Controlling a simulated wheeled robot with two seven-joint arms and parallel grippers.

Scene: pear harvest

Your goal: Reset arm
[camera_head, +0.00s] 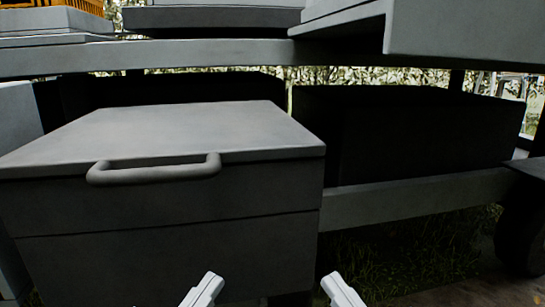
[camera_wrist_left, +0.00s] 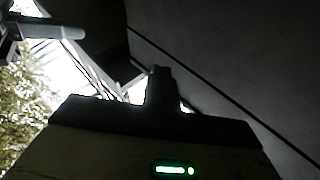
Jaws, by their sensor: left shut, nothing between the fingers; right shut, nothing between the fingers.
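My left gripper (camera_head: 209,281) shows as a pale tip at the bottom edge of the head view, in front of the grey box (camera_head: 160,255). In the left wrist view it is a dark, backlit shape with its fingers (camera_wrist_left: 160,78) together and nothing seen between them. My right gripper (camera_head: 333,281) is at the bottom edge of the head view, to the right of the left one and apart from it. It is shut, with nothing seen in it. Most of both arms is below the frame.
The grey box has a lid (camera_head: 190,125) and a bar handle (camera_head: 155,172) facing me. A grey beam (camera_head: 400,200) runs to its right, with a dark box (camera_head: 420,130) above. Grey shelving (camera_head: 200,56) and an orange crate (camera_head: 40,3) are at the top. Grass (camera_head: 400,255) shows at lower right.

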